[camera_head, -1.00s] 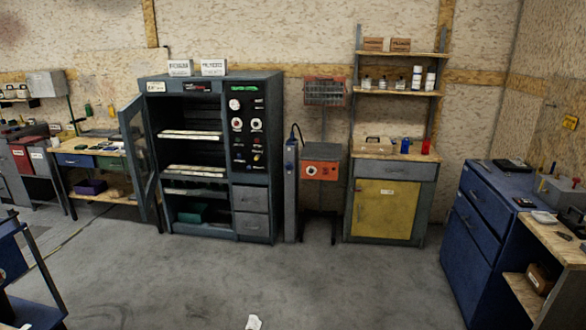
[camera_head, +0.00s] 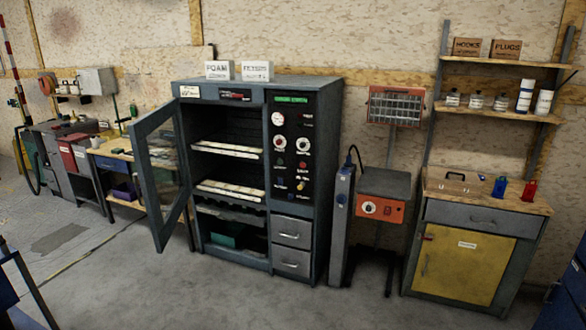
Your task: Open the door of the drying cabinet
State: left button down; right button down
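The drying cabinet (camera_head: 329,150) is a dark grey-blue unit against the back wall, left of the middle. Its glazed door (camera_head: 157,178) is swung out to the left on its left side and stands wide open. Light-coloured shelves or trays show inside, with a green box (camera_head: 228,233) at the bottom. A control panel with dials (camera_head: 290,150) and two drawers (camera_head: 291,248) form its right side. Neither of my grippers shows in the view.
Clear concrete floor (camera_head: 180,292) lies in front of the cabinet. A grey post (camera_head: 342,225) and an orange-fronted unit (camera_head: 381,207) stand right of it, then a yellow-doored cupboard (camera_head: 463,265). A workbench (camera_head: 112,162) stands left. A dark frame (camera_head: 25,275) is at lower left.

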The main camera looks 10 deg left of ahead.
aim_at(162, 228)
jog(key=i+j+u, duration=0.1)
jog(key=i+u, duration=0.6)
jog(key=i, duration=0.2)
jog(key=i+l+u, duration=0.15)
jog(key=i+u, duration=0.15)
jog(key=i, duration=0.15)
jog(key=i+j+u, duration=0.1)
jog(key=i+u, duration=0.2)
jog(key=i, duration=0.35)
jog(key=i+u, duration=0.35)
jog(key=i, duration=0.25)
jog(key=i+l+u, duration=0.3)
jog(key=i, duration=0.35)
